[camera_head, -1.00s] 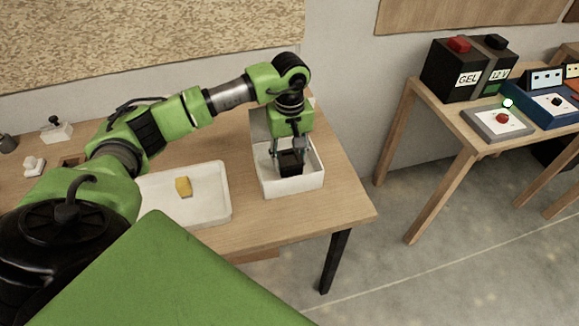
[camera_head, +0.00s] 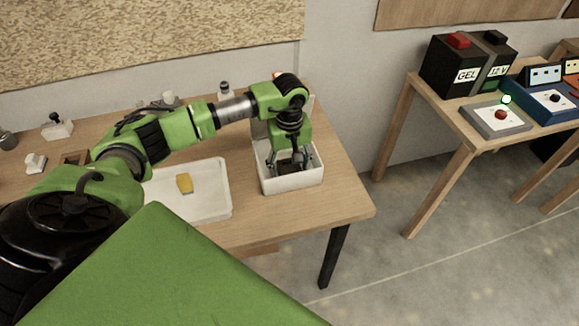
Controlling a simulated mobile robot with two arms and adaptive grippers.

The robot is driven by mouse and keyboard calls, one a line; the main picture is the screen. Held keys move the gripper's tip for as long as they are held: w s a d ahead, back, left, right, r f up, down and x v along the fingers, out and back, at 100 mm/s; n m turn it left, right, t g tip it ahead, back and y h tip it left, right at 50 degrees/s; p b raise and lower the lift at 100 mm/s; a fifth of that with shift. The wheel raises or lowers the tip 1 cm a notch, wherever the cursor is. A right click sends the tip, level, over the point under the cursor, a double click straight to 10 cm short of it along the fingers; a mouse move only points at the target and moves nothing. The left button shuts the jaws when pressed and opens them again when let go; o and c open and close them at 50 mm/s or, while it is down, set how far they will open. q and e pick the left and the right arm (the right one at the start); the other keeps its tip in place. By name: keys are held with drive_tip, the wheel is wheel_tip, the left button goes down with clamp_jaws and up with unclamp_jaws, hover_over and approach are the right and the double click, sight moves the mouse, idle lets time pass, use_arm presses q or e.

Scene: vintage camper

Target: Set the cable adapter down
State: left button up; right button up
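A small dark block (camera_head: 289,169), which I take to be the cable adapter, is low inside the white open bin (camera_head: 292,186) on the wooden table. My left gripper (camera_head: 289,160) points down into this bin, with its fingers on either side of the block. The bin's front wall and the gripper hide part of the block. I cannot tell whether the fingers still press on it or stand slightly apart from it. My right gripper is not in view.
A white tray (camera_head: 208,208) with a yellow piece (camera_head: 184,183) lies left of the bin on the wooden table (camera_head: 262,218). Small items stand along the back left. Across a floor gap, another table (camera_head: 451,127) carries a battery box (camera_head: 450,78) and control boxes.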

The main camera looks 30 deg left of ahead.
sight(290, 169)
use_arm(q)
drive_tip(key=shift+r, duration=0.1)
drive_tip(key=shift+r+p, duration=0.2)
drive_tip(key=shift+p, duration=0.15)
wheel_tip(290, 169, up, 12)
drive_tip(key=b, duration=0.4)
drive_tip(key=shift+f, duration=0.15)
